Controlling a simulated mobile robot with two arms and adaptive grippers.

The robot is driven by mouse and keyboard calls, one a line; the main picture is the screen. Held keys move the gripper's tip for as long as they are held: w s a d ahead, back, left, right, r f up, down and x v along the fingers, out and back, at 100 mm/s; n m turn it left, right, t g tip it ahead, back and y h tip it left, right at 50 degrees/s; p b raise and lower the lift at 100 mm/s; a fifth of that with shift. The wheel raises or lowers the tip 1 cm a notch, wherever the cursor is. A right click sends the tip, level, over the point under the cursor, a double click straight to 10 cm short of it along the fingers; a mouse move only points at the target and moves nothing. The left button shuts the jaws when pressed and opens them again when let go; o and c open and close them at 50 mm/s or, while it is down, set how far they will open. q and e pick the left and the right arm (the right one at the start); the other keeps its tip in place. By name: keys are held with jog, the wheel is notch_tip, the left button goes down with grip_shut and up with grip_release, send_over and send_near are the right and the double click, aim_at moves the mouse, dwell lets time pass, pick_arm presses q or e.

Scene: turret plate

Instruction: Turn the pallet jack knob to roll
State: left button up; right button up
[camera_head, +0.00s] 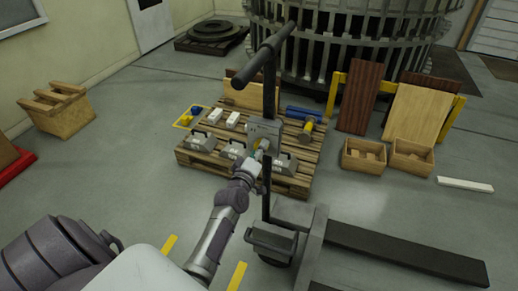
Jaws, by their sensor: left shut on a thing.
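The pallet jack stands in the middle, with a black T-shaped handle (263,54) on a dark upright post (269,92). A grey control block (265,128) sits low on the post. Its dark base and forks (395,248) reach to the lower right. My left arm comes in from the lower left. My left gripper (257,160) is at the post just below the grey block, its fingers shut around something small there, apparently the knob. The knob is mostly hidden by the fingers, so its setting cannot be read. My right gripper is not in view.
A wooden pallet (202,160) behind the gripper carries grey weights (203,141), white blocks, a blue cylinder (305,114) and a yellow-topped piece. Wooden boxes (364,155) stand at right, a wooden crate (57,108) at left. The floor at left is open.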

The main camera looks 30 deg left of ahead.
pick_arm(q)
jog(key=shift+n, duration=0.4)
jog(key=o, duration=1.1)
jog(key=shift+o, duration=0.2)
jog(key=v, duration=1.2)
jog(key=shift+f, duration=0.1)
